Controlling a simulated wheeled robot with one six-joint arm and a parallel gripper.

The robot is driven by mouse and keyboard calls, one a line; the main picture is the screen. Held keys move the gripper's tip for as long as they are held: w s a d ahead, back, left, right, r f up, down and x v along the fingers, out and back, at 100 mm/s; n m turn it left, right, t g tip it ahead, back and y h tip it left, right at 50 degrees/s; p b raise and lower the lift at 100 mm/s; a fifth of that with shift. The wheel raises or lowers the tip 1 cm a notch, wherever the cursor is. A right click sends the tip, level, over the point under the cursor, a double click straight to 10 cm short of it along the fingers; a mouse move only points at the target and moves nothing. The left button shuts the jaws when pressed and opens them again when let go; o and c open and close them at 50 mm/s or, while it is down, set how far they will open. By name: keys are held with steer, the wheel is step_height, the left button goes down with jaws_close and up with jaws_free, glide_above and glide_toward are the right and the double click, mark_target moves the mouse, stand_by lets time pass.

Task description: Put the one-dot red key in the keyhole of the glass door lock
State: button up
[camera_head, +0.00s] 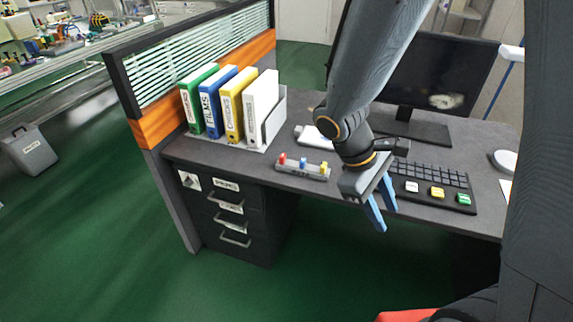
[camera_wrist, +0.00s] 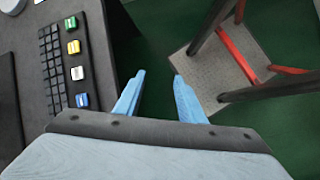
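A small grey rack (camera_head: 303,172) stands on the desk, left of my arm in the head view. It holds upright a red piece (camera_head: 283,158), a blue piece (camera_head: 304,162) and a yellow piece (camera_head: 323,167). They are too small to tell whether they are keys or bear dots. My gripper (camera_head: 387,218) has blue fingers pointing down over the desk's front edge, right of the rack. The fingers are apart and empty in the wrist view (camera_wrist: 159,76). I see no glass door lock or keyhole in either view.
A dark keypad (camera_head: 435,187) with coloured keys lies right of my gripper; the wrist view also shows it (camera_wrist: 62,62). Binders (camera_head: 230,105) stand behind the rack, and a monitor (camera_head: 440,75) stands behind my arm. A red-framed stool or stand (camera_wrist: 215,70) is on the green floor.

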mark_target(281, 159)
steer(key=w+a+f+n+t+h+b, duration=0.35)
steer(key=w+n, duration=0.25)
steer(key=w, duration=0.2)
steer(key=w+a+f+n+t+h+b, duration=0.2)
steer(key=w+f+n+t+h, duration=0.1)
steer(key=w+n+t, duration=0.4)
steer(key=w+a+n+t, duration=0.1)
steer(key=w+a, duration=0.1)
steer(key=a, duration=0.1)
steer(key=w+a+f+n+t+y+b, duration=0.1)
steer(key=w+a+n, duration=0.1)
steer(key=a, duration=0.1)
steer(key=w+a+f+n+t+y+b, duration=0.1)
steer(key=w+a+n, duration=0.1)
steer(key=a, duration=0.1)
steer(key=shift+w+a+f+t, duration=0.15)
steer(key=shift+w+a+t, duration=0.05)
steer(key=shift+a+t, duration=0.15)
steer(key=w+a+f+n+t+y+b, duration=0.2)
steer(key=a+n+t+y, duration=0.25)
steer(key=a, duration=0.55)
steer(key=shift+h, duration=0.3)
steer(key=x, duration=0.2)
steer(key=p+x, duration=0.1)
steer(key=x, duration=0.4)
steer(key=shift+w+d+f+p, duration=0.1)
steer(key=shift+w+f+p, duration=0.15)
steer(key=shift+f+p, duration=0.05)
steer(key=shift+c, duration=0.2)
jaws_close()
